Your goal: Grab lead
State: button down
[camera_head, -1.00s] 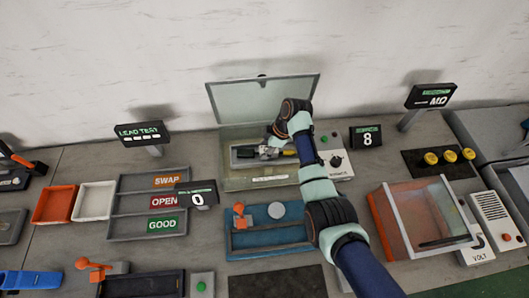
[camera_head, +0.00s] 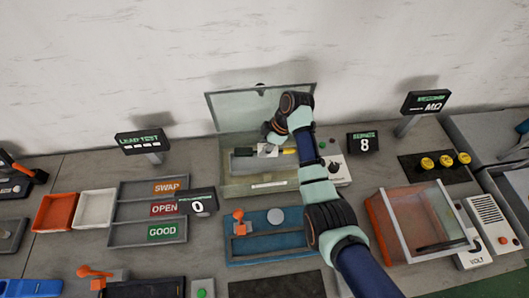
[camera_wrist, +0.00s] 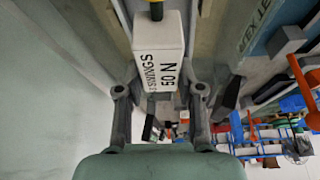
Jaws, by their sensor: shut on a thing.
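My gripper (camera_wrist: 159,88) is over the open clear-lidded box, and its two fingers lie along both sides of a white block (camera_wrist: 158,55) with black lettering reading "50 N" and "SWINGS". It is shut on this block. In the head view the white block (camera_head: 267,150) shows below my gripper (camera_head: 270,142). A yellow and black piece (camera_head: 286,151) lies in line with the block, and a yellow end (camera_wrist: 157,11) shows beyond it in the wrist view. I cannot clearly make out a separate lead; the fingertips are partly hidden in the head view.
The box's raised lid (camera_head: 262,106) stands behind my gripper. A blue tray (camera_head: 290,245) with an orange lever is in front. A labelled rack (camera_head: 150,210) is left; an orange, clear-fronted box (camera_head: 385,222) is right. A counter showing 8 (camera_head: 363,143) stands nearby.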

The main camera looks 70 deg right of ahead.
notch_tip(320, 180, up, 14)
jog(key=p, duration=0.3)
jog(key=shift+p, duration=0.35)
